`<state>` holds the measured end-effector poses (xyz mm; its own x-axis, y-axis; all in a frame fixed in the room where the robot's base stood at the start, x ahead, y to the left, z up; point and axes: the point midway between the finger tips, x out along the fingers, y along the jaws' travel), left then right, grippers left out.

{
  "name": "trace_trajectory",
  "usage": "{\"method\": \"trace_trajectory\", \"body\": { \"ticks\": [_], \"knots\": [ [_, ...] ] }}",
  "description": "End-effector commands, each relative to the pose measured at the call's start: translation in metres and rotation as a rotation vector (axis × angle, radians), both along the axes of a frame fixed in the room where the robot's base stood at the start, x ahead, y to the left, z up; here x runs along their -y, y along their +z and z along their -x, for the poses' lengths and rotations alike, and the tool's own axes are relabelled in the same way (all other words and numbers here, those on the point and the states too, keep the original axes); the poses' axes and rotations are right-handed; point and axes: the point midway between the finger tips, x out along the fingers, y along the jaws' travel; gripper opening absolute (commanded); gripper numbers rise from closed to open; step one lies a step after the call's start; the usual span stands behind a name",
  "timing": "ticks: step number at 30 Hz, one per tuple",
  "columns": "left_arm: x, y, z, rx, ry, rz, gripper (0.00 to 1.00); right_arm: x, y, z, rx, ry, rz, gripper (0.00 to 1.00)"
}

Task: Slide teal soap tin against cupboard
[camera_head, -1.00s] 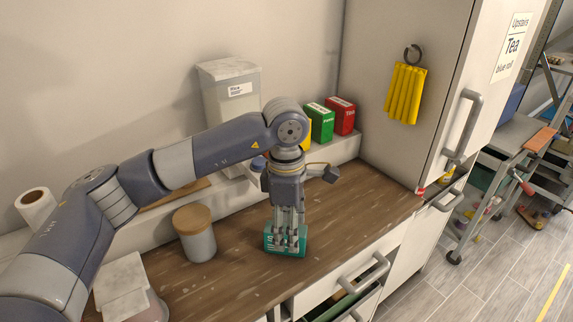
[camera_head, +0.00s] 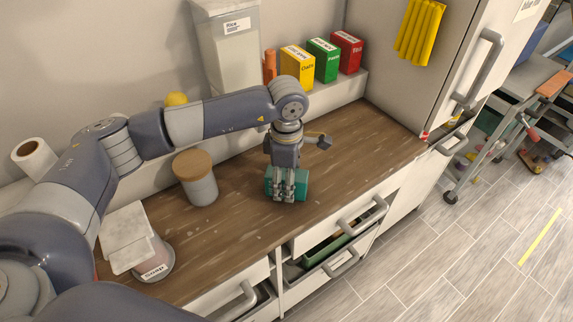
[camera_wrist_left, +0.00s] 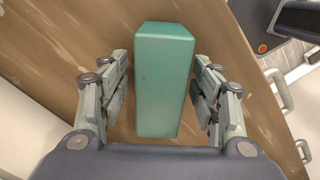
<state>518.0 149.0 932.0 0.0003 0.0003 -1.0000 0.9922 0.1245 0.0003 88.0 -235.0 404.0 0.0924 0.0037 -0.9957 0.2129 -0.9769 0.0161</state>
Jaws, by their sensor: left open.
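The teal soap tin (camera_head: 301,184) is a box on the brown wooden worktop, near its middle. In the left wrist view the tin (camera_wrist_left: 164,85) lies lengthwise between my fingers. My left gripper (camera_head: 287,188) points down at the tin from above and hides part of it in the head view. It is open, with a finger on each side of the tin and a narrow gap at both sides in the left wrist view (camera_wrist_left: 160,100). The tall pale cupboard (camera_head: 385,80) stands at the right end of the worktop, apart from the tin. My right gripper is out of view.
Clear worktop (camera_head: 365,140) lies between the tin and the cupboard. A lidded canister (camera_head: 201,190) stands left of the tin. Yellow, green and red boxes (camera_head: 323,62) stand on the ledge behind. A drawer (camera_head: 335,243) is partly open below the front edge.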

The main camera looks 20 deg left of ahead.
Motion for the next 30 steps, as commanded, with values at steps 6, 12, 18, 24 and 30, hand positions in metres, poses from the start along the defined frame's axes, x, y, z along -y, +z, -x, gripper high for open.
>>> {"method": "trace_trajectory", "body": {
  "ticks": [6,12,18,24,30],
  "knots": [
    [0.0001,-0.0075,0.0001,0.000,-0.001,0.000,0.58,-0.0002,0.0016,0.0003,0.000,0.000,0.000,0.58],
    [0.0002,-0.0074,0.0001,0.000,-0.001,0.000,0.54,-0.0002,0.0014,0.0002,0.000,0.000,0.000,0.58],
    [0.0002,-0.0072,0.0001,0.000,-0.001,0.000,0.08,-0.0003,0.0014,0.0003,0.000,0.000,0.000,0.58],
    [0.0004,-0.0072,-0.0001,0.001,0.026,0.001,0.08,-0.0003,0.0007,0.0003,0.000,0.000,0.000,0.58],
    [0.0004,-0.0079,0.0002,0.000,0.250,0.001,0.08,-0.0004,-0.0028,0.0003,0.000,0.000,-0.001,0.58]
  ]
}}
